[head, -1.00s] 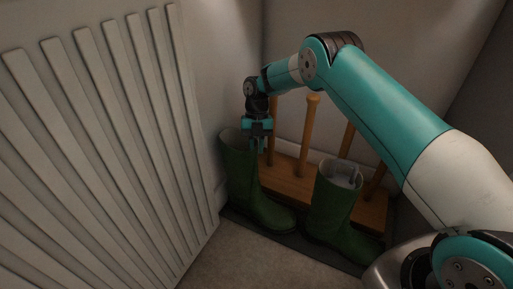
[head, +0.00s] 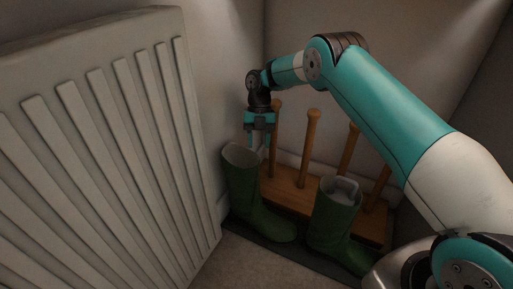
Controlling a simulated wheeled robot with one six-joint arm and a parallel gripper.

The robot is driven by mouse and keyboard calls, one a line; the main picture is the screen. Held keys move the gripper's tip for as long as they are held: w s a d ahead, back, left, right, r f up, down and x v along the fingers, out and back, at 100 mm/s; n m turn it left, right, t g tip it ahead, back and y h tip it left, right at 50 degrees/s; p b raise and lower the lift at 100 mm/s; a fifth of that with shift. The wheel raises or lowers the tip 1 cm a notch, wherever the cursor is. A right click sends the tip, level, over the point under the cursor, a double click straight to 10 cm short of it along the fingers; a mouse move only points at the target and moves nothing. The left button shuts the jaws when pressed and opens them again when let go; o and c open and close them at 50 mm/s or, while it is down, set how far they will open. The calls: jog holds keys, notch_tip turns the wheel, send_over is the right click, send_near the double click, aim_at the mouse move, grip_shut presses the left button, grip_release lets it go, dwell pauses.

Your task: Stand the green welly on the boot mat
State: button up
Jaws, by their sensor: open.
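Two green wellies stand upright, side by side, on the dark boot mat (head: 290,257). The left green welly (head: 245,200) is near the radiator. The right green welly (head: 333,222) has something pale showing inside its top. My gripper (head: 258,145) is open, with its fingers pointing down, just above the far side of the left welly's top. The fingers look clear of the welly, but the exact gap is hard to tell. Much of the mat is hidden under the boots.
A wooden boot rack (head: 286,190) with several upright pegs stands behind the wellies against the wall. A white ribbed radiator (head: 110,150) fills the left side. Bare carpet (head: 245,268) lies in front of the mat.

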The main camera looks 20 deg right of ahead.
jog(key=a+p+v, duration=0.1)
jog(key=p+v, duration=0.2)
jog(key=v, duration=0.2)
jog(key=s+a+r+m, duration=0.2)
jog(key=s+r+m, duration=0.3)
jog(key=s+r, duration=0.15)
jog(key=s+a+r+m, duration=0.3)
jog(key=s+r+m, duration=0.25)
jog(key=r, duration=0.25)
jog(key=s+r+m+t+y, duration=0.1)
jog(key=s+r+m, duration=0.2)
jog(key=s+m, duration=0.2)
jog(key=s+r+m+t, duration=0.1)
jog(key=s+r+m, duration=0.2)
jog(key=s, duration=0.9)
jog(key=s+a+r+m+t+y, duration=0.1)
jog(key=s+r+m+t, duration=0.1)
jog(key=s+m, duration=0.5)
jog(key=shift+s+r+y+b, duration=0.3)
jog(key=shift+s+r, duration=0.15)
jog(key=shift+s, duration=0.45)
jog(key=shift+r, duration=0.1)
